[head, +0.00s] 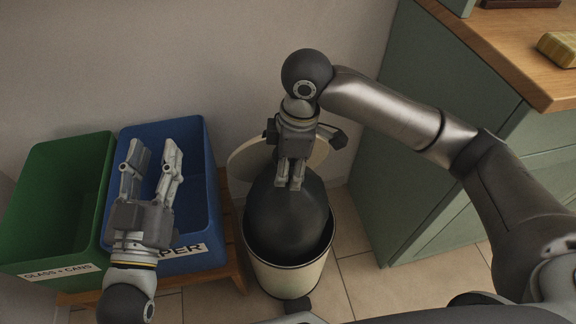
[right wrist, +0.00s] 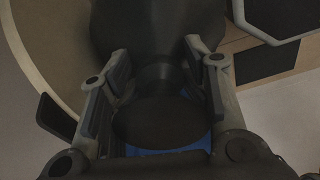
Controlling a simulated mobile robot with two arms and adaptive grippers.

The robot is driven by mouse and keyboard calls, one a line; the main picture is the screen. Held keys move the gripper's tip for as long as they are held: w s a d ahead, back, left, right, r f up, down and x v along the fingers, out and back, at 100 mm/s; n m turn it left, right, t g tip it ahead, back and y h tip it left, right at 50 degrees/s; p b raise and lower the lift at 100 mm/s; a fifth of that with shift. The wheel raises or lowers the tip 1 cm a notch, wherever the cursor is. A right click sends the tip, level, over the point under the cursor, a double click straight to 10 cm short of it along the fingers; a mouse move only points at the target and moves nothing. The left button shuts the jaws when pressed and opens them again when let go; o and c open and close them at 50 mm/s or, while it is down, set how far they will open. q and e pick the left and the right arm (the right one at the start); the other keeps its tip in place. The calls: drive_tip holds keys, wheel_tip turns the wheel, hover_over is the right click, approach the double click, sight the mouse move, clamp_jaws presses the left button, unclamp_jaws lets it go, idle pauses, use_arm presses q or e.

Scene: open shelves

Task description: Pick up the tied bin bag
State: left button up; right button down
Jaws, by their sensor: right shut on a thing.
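The black bin bag (head: 286,220) sits in a cream pedal bin (head: 288,278), bulging above its rim. My right gripper (head: 289,186) is over the top of the bag and shut on its neck. In the right wrist view the bag's dark knot (right wrist: 155,118) lies between the two fingers, with the bag's body (right wrist: 150,28) beyond. My left gripper (head: 154,148) is open and empty above the blue box. The lower part of the bag is hidden inside the bin.
The bin's round lid (head: 250,155) stands open behind the bag. A green box (head: 60,180) and a blue box (head: 205,190) stand on a wooden rack at the left. A green cabinet (head: 400,150) with a wooden top is close on the right. Tiled floor (head: 365,280) is free beside the bin.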

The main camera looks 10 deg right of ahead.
drive_tip(key=shift+r+p, duration=5.25)
drive_tip(key=shift+r, duration=0.4)
